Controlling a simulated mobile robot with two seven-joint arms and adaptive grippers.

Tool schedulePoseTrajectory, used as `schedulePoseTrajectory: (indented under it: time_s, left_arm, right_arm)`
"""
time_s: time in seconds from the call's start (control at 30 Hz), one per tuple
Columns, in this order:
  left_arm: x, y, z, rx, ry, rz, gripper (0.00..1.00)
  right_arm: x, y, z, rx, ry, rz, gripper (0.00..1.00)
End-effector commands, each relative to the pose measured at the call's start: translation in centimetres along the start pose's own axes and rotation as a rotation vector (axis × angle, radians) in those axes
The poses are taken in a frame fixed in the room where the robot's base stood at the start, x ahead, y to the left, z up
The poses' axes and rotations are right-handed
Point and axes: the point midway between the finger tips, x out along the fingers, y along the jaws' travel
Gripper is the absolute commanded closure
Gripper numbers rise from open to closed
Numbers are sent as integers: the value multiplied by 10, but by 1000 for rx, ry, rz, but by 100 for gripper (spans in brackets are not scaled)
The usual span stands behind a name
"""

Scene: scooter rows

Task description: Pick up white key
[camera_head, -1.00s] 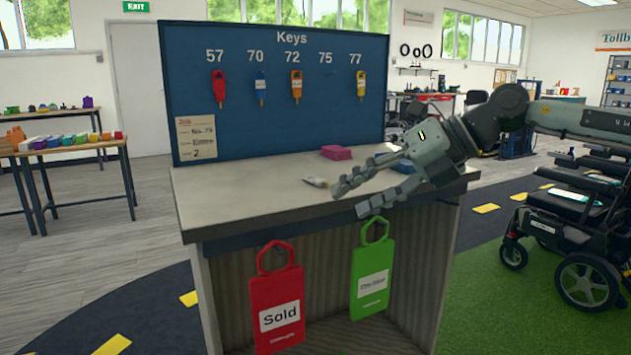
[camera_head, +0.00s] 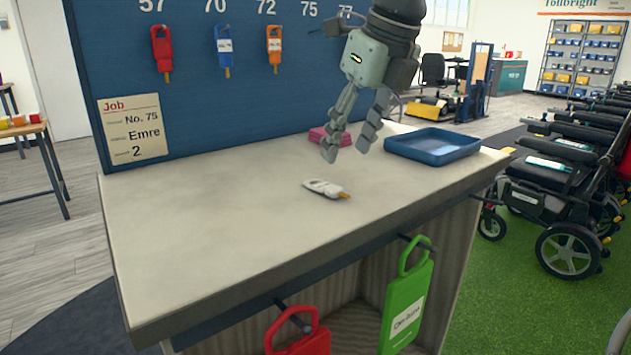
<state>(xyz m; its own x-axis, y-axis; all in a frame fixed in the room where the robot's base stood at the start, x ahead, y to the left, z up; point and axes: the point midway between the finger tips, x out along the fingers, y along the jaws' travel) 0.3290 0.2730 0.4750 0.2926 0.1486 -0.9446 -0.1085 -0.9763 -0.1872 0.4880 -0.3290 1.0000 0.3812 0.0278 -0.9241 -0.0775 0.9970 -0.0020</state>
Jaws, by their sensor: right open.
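The white key (camera_head: 323,188) lies flat on the grey counter top (camera_head: 210,225), with its brass-coloured tip pointing right. My right gripper (camera_head: 346,152) hangs fingers-down above the counter, a little above and behind the key in the picture. Its two fingers are apart with nothing between them. They do not touch the key. My left gripper is not in the camera_head view.
A blue tray (camera_head: 433,146) and a pink block (camera_head: 325,135) stand at the back right of the counter. A blue key board (camera_head: 200,100) rises behind, with red, blue and orange keys. Red (camera_head: 300,343) and green (camera_head: 406,305) tags hang in front. The counter's left is clear.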

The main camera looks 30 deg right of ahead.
Motion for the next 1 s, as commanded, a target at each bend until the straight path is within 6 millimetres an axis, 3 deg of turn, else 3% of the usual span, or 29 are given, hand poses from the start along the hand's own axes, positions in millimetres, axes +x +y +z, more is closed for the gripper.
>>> schedulePoseTrajectory:
  time_s: [0.2,0.5,0.8,1.0]
  left_arm:
    - [1,5,10,-5,-21,10,0]
    - [10,7,10,-7,-23,15,0]
    - [10,5,0,-6,-3,11,0]
    - [9,3,0,0,-2,7,0]
  right_arm:
    - [26,2,-2,-1,4,1,52]
    - [66,9,-3,0,3,2,52]
    - [71,9,-3,1,0,3,52]
    - [71,9,-3,1,0,3,77]
